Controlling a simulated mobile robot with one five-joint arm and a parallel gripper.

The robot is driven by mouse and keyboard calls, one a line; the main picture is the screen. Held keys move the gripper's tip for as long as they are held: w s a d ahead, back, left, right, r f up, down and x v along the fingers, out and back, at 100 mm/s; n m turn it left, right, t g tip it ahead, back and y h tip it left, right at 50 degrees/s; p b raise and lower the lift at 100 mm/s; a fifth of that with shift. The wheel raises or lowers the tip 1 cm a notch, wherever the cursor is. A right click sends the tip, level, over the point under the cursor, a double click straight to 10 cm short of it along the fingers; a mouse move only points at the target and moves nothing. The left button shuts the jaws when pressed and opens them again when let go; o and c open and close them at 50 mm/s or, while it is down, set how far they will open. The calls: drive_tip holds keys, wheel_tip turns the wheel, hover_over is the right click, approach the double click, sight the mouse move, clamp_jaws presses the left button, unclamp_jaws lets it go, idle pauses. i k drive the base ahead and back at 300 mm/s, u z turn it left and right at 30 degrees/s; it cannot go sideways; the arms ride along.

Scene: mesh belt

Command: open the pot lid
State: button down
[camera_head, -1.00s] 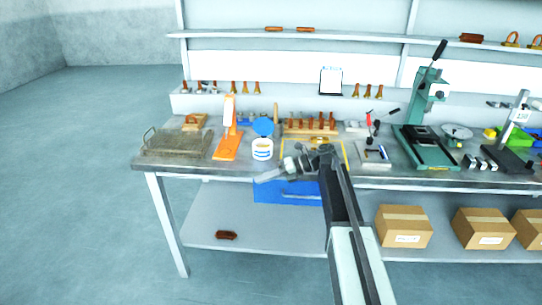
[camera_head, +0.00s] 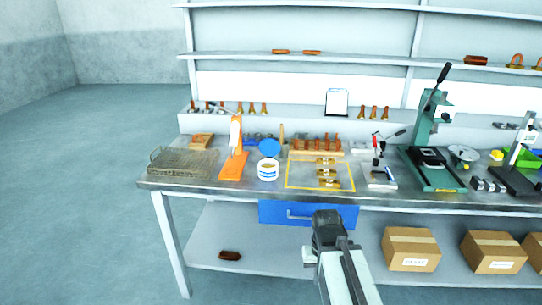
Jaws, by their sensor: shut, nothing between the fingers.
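The pot (camera_head: 268,171) is a small white tub with blue stripes, upright near the front edge of the workbench. Its blue round lid (camera_head: 269,148) stands tilted up behind the rim, and the pot's mouth shows open in front of it. Whether the lid touches the rim is too small to tell. My arm reaches up from the bottom of the view, right of the pot and below the bench's front edge. My gripper's fingers do not show; they are hidden or out of the picture.
A wire basket (camera_head: 183,161) and an orange stand (camera_head: 233,165) are left of the pot. A yellow-framed area with brass pieces (camera_head: 328,173) lies to its right. A green press (camera_head: 439,145) stands further right. A blue drawer (camera_head: 290,213) hangs under the bench.

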sight(269, 147)
drive_tip(key=u, duration=3.55)
drive_tip(key=k, duration=0.95)
drive_tip(key=z, duration=1.5)
drive_tip(key=i, duration=1)
drive_tip(key=u, duration=0.1)
